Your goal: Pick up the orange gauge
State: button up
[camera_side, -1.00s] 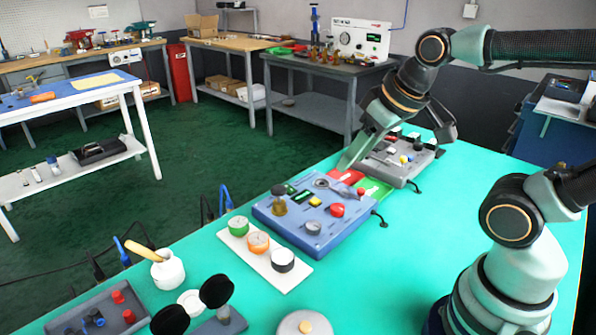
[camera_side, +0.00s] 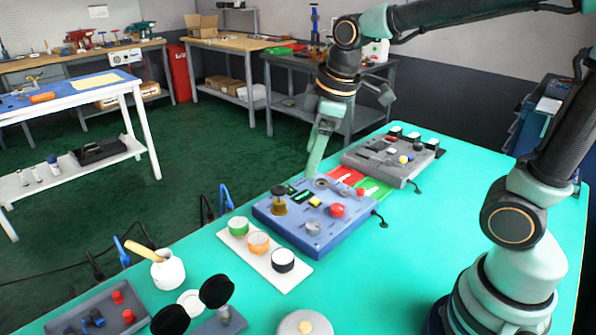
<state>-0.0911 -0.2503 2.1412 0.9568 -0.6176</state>
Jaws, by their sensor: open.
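The orange gauge (camera_side: 258,243) sits in the middle of a white strip tray (camera_side: 296,276), between a green gauge (camera_side: 238,227) and a black-sided gauge (camera_side: 283,260) with a white top. My gripper (camera_side: 318,160) is open and empty. It points down above the far edge of the blue panel board, up and to the right of the orange gauge and well apart from it. One finger shows clearly; the other is mostly hidden.
The blue panel board (camera_side: 318,239) with knobs stands just right of the gauge tray. A grey panel board (camera_side: 388,170) lies beyond it, with red and green pads between. A white jar (camera_side: 168,270) stands left of the tray. The table's right half is mostly clear.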

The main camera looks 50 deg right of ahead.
jog(key=w+a+f+n+g, duration=0.2)
jog(key=w+a+f+n, duration=0.15)
jog(key=w+n, duration=0.2)
jog(key=n+g, duration=0.1)
jog(key=n, duration=0.6)
send_over(258, 238)
notch_tip(258, 238, down, 8)
jog(key=shift+m, duration=0.25)
jog(key=f, duration=0.6)
jog(key=shift+s+f, duration=0.1)
jog(key=shift+s, duration=0.1)
jog(key=shift+w+f, duration=0.15)
jog(key=shift+f, duration=2.5)
grip_shut()
jog(key=shift+r, duration=0.2)
